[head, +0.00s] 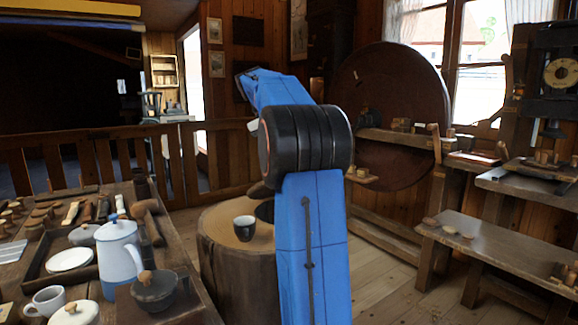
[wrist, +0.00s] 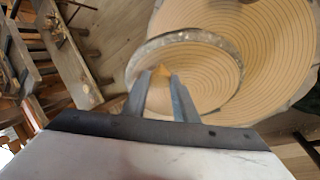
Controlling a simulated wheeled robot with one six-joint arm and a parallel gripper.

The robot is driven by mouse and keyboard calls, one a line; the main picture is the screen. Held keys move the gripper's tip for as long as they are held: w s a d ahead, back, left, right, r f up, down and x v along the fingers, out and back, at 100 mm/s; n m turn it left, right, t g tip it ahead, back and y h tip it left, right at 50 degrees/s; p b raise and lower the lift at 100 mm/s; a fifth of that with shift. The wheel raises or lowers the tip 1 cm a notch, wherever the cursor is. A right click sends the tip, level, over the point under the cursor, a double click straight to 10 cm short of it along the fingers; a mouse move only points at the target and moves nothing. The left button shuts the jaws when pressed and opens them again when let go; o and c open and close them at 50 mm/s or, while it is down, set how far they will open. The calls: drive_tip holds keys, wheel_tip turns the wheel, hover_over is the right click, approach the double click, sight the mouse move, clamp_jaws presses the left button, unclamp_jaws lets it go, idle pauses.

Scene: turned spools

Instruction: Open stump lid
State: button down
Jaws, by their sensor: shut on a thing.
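The stump (head: 232,272) stands on the floor left of my arm in the head view. A dark patch shows on its top beside my arm. In the wrist view its ringed wooden top (wrist: 285,35) lies at the upper right. The lid (wrist: 215,75), a ringed round disc with a bark-like rim, overlaps the stump top in the wrist view. My gripper (wrist: 161,80) is shut on the lid's small orange-brown knob (wrist: 160,74). I cannot tell how high the lid is above the stump. In the head view my arm hides the gripper.
A dark cup (head: 244,228) stands on the stump top.

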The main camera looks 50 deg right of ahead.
drive_tip(key=shift+w+d+r+g, duration=0.15)
drive_tip(key=shift+w+r+g, duration=0.25)
drive_tip(key=shift+w, duration=0.1)
drive_tip(key=c, duration=1.4)
unclamp_jaws()
drive_tip(key=shift+c, duration=0.2)
drive_tip(key=shift+s, duration=0.1)
